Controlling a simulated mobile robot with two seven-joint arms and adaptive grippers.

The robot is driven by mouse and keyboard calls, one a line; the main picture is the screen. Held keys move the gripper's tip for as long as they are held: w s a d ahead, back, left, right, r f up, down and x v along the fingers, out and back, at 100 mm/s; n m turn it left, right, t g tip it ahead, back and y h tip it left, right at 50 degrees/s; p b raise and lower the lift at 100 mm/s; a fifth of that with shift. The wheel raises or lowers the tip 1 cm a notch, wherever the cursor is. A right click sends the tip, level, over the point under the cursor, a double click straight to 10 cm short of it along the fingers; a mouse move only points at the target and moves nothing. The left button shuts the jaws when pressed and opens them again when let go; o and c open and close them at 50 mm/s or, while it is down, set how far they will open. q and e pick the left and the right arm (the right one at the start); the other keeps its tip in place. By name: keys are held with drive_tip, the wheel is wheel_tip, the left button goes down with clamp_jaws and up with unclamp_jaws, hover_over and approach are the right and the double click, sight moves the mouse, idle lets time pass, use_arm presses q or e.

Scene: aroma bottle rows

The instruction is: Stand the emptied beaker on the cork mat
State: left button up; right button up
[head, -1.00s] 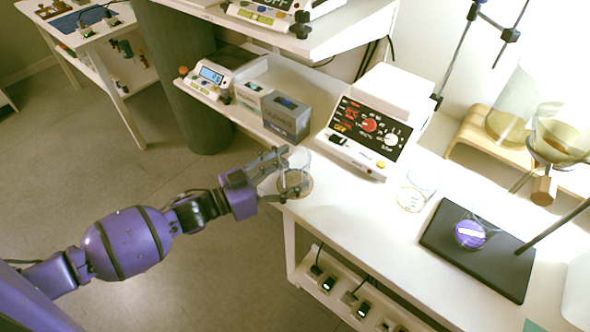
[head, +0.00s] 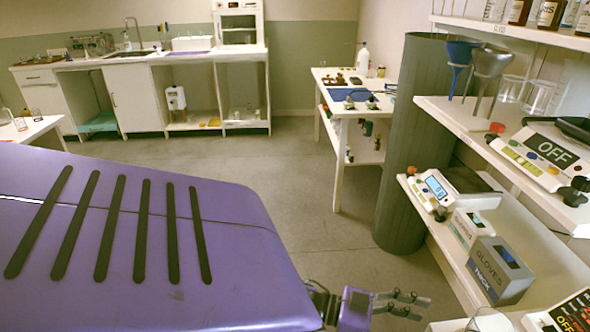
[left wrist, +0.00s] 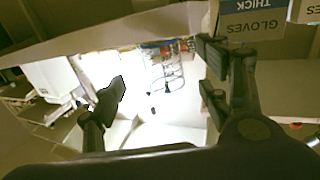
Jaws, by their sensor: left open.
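A clear glass beaker (head: 488,321) shows only in part at the bottom edge of the head view, on the white bench. Its base and the cork mat are cut off there. My left gripper (head: 418,306) is left of the beaker, apart from it, with its fingers open and nothing between them. In the left wrist view my left gripper (left wrist: 163,92) also shows open and empty, with a bright, washed-out surface beyond it. My right gripper is not in view.
A grey gloves box (head: 502,272) and a small scale (head: 438,189) stand on the low shelf at the right. A dark green column (head: 412,150) stands behind them. A side table (head: 345,106) and a sink counter (head: 150,58) are farther back. Open floor lies between.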

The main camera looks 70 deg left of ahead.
use_arm(q)
drive_tip(key=s+d+f+n+g+y, duration=0.1)
drive_tip(key=s+f+n+g+y, duration=0.1)
drive_tip(key=s+f, duration=0.5)
drive_tip(key=s+d+f+n+g+y, duration=0.2)
drive_tip(key=s+f+y, duration=0.3)
drive_tip(key=s, duration=0.8)
drive_tip(key=s+d+f+n+g+y, duration=0.1)
drive_tip(key=s+f+n+g+y, duration=0.1)
drive_tip(key=s+f, duration=0.7)
drive_tip(key=shift+s+d+n+g+y, duration=0.15)
drive_tip(key=shift+s+n+g+y, duration=0.15)
drive_tip(key=shift+s+n+y, duration=0.5)
drive_tip(key=shift+s, duration=0.2)
drive_tip(key=s, duration=0.2)
drive_tip(key=shift+s+a+f, duration=0.15)
drive_tip(key=shift+s+a, duration=0.15)
drive_tip(key=shift+s, duration=0.1)
